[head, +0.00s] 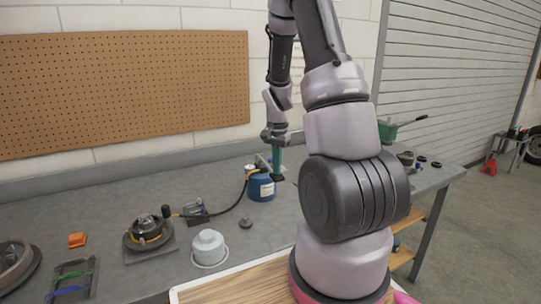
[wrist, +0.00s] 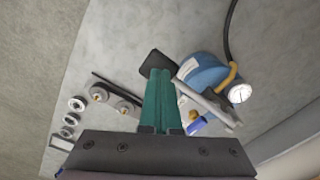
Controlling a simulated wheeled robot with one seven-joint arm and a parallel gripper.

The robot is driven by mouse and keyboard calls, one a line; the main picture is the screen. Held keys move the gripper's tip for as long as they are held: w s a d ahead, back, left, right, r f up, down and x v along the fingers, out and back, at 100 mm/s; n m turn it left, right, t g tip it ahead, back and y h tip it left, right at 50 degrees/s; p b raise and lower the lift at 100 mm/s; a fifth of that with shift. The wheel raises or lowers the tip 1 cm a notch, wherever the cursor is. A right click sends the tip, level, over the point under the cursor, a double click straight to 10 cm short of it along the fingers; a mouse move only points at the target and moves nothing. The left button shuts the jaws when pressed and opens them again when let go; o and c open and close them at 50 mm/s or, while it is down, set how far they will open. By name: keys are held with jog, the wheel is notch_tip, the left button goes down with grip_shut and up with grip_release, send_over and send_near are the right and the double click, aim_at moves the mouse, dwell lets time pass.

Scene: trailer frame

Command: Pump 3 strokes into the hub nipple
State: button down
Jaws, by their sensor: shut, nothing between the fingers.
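My gripper (head: 277,177) has teal fingers, held together and pointing down just right of the blue pump (head: 261,187). In the wrist view the shut fingers (wrist: 158,68) run beside the pump's grey lever (wrist: 205,103); I cannot tell whether they touch it. The blue pump body (wrist: 206,72) carries a round white gauge (wrist: 240,93) and a yellow fitting. A dark hose (head: 222,211) runs from the pump toward the hub (head: 148,233), which sits on a plate at the left of the bench. The hose end is close to the hub's top; the nipple itself is too small to make out.
A white-grey pot (head: 208,246) with a wire handle stands at the front of the workbench (head: 110,207). An orange block (head: 77,240) and a tray (head: 73,280) with coloured tools are at the left. A green vise (head: 386,131) is behind my arm. A pegboard covers the wall.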

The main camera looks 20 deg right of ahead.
jog(key=shift+w+r, duration=0.2)
jog(key=shift+r, duration=1.15)
jog(key=shift+w+r, duration=0.2)
jog(key=shift+r, duration=1.7)
jog(key=shift+f, duration=0.1)
jog(key=shift+s+f, duration=0.15)
jog(key=shift+f, duration=0.4)
jog(key=shift+s+f, duration=0.15)
jog(key=shift+f, duration=0.4)
jog(key=shift+f, duration=0.2)
jog(key=shift+s+f, duration=0.15)
jog(key=shift+f, duration=0.85)
